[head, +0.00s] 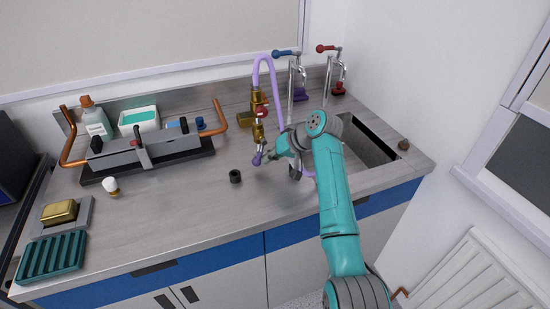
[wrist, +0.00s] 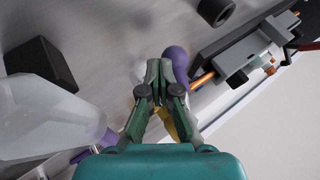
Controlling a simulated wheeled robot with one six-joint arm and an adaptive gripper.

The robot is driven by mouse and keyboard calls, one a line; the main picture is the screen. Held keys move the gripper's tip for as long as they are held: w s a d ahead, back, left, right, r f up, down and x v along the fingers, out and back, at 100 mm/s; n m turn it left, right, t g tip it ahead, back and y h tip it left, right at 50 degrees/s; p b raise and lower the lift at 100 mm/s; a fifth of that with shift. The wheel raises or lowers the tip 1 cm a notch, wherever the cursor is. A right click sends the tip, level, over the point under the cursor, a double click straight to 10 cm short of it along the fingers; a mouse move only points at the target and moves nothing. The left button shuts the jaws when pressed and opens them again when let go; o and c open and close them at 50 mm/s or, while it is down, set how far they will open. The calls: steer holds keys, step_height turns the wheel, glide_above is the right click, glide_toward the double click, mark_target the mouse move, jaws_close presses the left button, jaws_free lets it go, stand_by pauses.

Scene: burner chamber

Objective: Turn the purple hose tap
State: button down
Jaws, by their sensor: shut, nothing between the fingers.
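The sink (head: 368,140) is right of my arm, with a blue-handled tap (head: 288,53) and a red-handled tap (head: 330,48) behind. A burner rig (head: 150,152) stands left. A small black ring (head: 235,176) lies near my gripper. The front worktop is mostly clear.

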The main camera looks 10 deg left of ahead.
steer(key=shift+s+a, duration=0.55)
steer(key=shift+a, duration=0.25)
steer(key=shift+s+a+r+m+g+y, duration=0.2)
steer(key=shift+a+g+y, duration=0.1)
steer(key=shift+y, duration=0.35)
steer(key=shift+s+a+r+m+g+y, duration=0.1)
steer(key=shift+a+m+g+y, duration=0.15)
steer(key=shift+y, duration=0.4)
steer(key=shift+s+r+m+g+y, duration=0.15)
steer(key=shift+m+g+y, duration=0.1)
steer(key=shift+y, duration=0.35)
steer(key=shift+s+a+r, duration=0.1)
steer(key=shift+a+r, duration=0.2)
stand_by(1.0)
